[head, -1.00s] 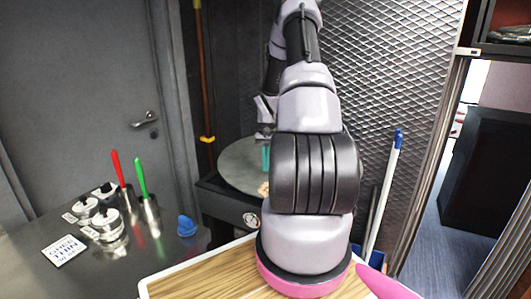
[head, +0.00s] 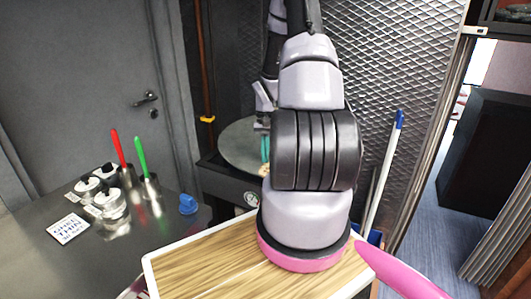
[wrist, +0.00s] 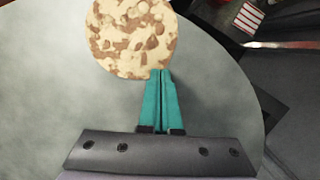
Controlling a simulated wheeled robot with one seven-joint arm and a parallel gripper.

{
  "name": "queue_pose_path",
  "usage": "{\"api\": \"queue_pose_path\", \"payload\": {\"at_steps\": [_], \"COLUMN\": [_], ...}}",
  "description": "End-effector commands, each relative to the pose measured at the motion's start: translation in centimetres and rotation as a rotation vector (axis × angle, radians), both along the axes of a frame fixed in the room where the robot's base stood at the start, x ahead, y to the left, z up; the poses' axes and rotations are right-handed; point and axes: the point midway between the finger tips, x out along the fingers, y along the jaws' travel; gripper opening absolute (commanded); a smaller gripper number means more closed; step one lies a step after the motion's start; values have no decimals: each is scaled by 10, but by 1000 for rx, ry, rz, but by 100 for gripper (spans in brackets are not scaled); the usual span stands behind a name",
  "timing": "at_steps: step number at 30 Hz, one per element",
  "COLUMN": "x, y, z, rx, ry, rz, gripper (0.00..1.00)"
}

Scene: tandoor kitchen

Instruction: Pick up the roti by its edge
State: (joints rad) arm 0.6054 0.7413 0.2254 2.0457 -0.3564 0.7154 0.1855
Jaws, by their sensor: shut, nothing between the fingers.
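The roti (wrist: 132,38) is a round, pale flatbread with brown spots, lying on the grey round griddle plate (wrist: 45,100) in the wrist view. My gripper (wrist: 160,75) has teal fingers closed together, with no roti between them. Its fingertips are at the near edge of the roti; I cannot tell whether they touch it. In the head view the griddle plate (head: 236,150) shows behind my arm, and the teal fingers of my gripper (head: 265,157) are partly visible over it. The roti is mostly hidden there by my arm.
A steel counter (head: 105,250) at the left holds jars (head: 110,205), a red-handled tool (head: 117,147), a green-handled tool (head: 140,155), a white sign (head: 68,229) and a blue object (head: 188,204). A blue-and-white pole (head: 385,170) leans right of my arm by the mesh wall (head: 400,60).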

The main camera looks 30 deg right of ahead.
Motion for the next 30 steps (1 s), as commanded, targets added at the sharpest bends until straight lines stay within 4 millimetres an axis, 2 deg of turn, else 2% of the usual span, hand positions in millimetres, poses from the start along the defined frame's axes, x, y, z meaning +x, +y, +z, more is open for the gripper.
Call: {"api": "queue_pose_path", "payload": {"at_steps": [10,14,24,30], "x": [-3,0,13,17], "y": [2,0,-9,-13], "z": [1,10,73,99], "rx": [-1,-3,-3,-2], "ry": [-1,-3,-5,-2], "rz": [0,-1,-2,-1], "gripper": [0,0,0,0]}}
